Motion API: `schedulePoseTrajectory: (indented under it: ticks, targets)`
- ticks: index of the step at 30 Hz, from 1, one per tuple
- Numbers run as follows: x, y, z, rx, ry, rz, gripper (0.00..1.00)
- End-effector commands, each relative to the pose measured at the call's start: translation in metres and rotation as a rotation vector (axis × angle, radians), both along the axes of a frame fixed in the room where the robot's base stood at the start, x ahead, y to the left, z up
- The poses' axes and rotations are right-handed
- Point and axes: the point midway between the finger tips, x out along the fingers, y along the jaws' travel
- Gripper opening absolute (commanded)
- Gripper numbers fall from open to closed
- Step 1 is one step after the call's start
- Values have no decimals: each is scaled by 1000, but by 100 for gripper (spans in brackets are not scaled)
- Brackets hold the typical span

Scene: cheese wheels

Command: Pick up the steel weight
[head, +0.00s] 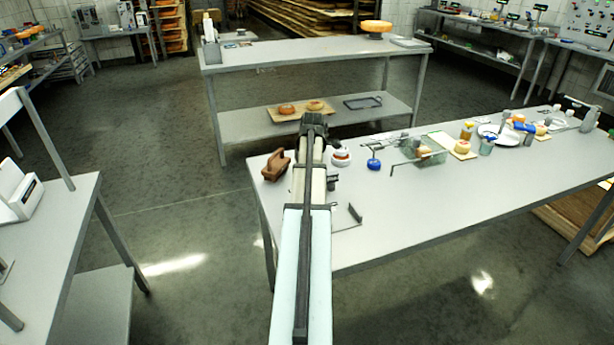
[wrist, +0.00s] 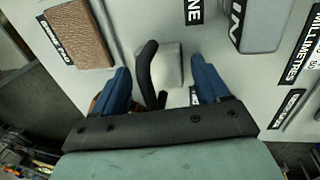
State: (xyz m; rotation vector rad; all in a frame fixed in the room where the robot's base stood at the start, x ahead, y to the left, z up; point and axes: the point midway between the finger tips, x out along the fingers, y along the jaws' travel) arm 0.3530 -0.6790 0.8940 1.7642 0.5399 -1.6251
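In the wrist view a pale grey block (wrist: 174,66) with rounded edges lies on the light surface; it looks like the steel weight, though I cannot be sure. A black curved bar (wrist: 146,68) shows at its left side; I cannot tell whether they are joined. My gripper (wrist: 160,68) is open, with one blue finger on each side of the block and a visible gap to each. Nothing is held. In the head view my gripper (head: 313,124) is at the far end of my arm, fingers not clear. I cannot make out the weight there; my arm may hide it.
In the wrist view a brown textured block (wrist: 79,35) lies left and a larger grey object (wrist: 262,22) upper right, with printed labels around.

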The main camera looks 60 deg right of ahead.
Motion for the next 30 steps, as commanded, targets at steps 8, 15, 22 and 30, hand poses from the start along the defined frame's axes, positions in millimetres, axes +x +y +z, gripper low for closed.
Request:
schedulePoseTrajectory:
  ticks: [8,15,22,30]
  targets:
    - [0,0,0,0,0,0,48]
    - [0,0,0,0,0,0,25]
    - [0,0,0,0,0,0,3]
    - [0,0,2,-1,-1,0,2]
